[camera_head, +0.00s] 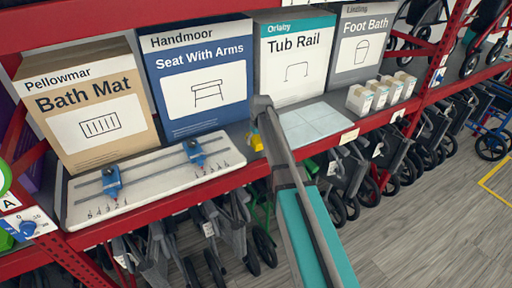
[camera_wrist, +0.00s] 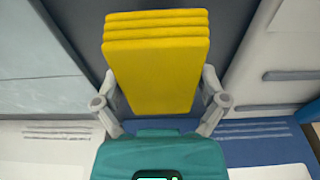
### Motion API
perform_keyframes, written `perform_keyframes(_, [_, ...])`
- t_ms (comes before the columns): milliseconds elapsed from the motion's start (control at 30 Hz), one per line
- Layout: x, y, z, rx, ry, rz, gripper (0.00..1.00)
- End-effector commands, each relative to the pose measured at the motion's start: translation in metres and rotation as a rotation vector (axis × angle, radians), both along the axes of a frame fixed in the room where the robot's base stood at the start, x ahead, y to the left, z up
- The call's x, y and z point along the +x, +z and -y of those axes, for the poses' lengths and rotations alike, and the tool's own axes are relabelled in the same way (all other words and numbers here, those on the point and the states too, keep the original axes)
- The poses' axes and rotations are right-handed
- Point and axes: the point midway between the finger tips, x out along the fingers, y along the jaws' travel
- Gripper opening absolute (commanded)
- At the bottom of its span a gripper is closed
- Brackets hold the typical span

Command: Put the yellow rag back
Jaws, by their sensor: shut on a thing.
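The yellow rag (camera_head: 256,140) is a folded stack of several layers. In the head view only a small part of it shows beside my arm, over the grey shelf strip between the slider board and the pale tiled pad. In the wrist view the rag (camera_wrist: 157,72) lies between the two grey fingers of my gripper (camera_wrist: 158,88), which is shut on it. I cannot tell whether the rag touches the shelf. In the head view my arm hides most of the gripper (camera_head: 259,128).
The white slider board (camera_head: 140,180) with blue knobs is left of the rag. The pale tiled pad (camera_head: 318,125) is right. Behind stand the Seat With Arms box (camera_head: 197,75) and Tub Rail box (camera_head: 293,60). Small white boxes (camera_head: 360,98) stand farther right. The red shelf edge (camera_head: 180,205) runs in front.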

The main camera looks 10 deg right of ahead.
Motion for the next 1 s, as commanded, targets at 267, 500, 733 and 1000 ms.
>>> perform_keyframes(267, [0.0, -0.027, 0.0, 0.0, 0.0, 0.0, 0.53])
perform_keyframes(500, [0.0, -0.031, -0.001, 0.0, 0.001, 0.0, 0.53])
perform_keyframes(733, [0.0, -0.03, -0.001, 0.0, 0.001, 0.0, 0.53])
perform_keyframes(1000, [0.0, -0.033, -0.001, 0.0, 0.001, 0.0, 1.0])
